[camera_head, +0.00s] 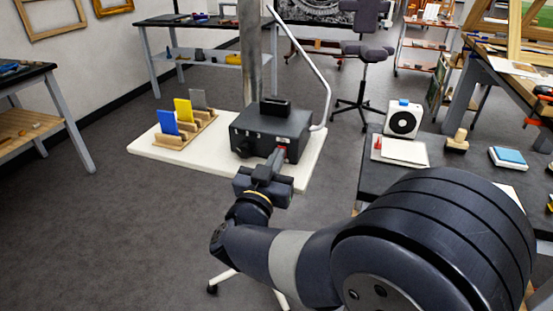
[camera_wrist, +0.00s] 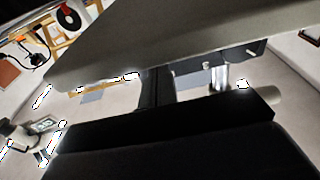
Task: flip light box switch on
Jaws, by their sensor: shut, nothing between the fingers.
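A black box (camera_head: 271,130), likely the light box, stands on a white board in the head view. Small light marks show on its front face, and a dark block sits on its top. My gripper (camera_head: 277,157) is at the lower right of that front face, shut and empty, with a red part near its tip. I cannot tell whether it touches the box. A switch is not clearly visible, and its position cannot be told. In the wrist view my dark gripper (camera_wrist: 155,88) points up toward a large grey surface that hides much of the scene.
The white board (camera_head: 150,149) also carries a wooden rack (camera_head: 185,135) with blue, yellow and grey cards. A grey post and a bent white rod rise by the box. A dark table (camera_head: 385,182) with a white fan-like device (camera_head: 403,119) stands right. Floor at left is clear.

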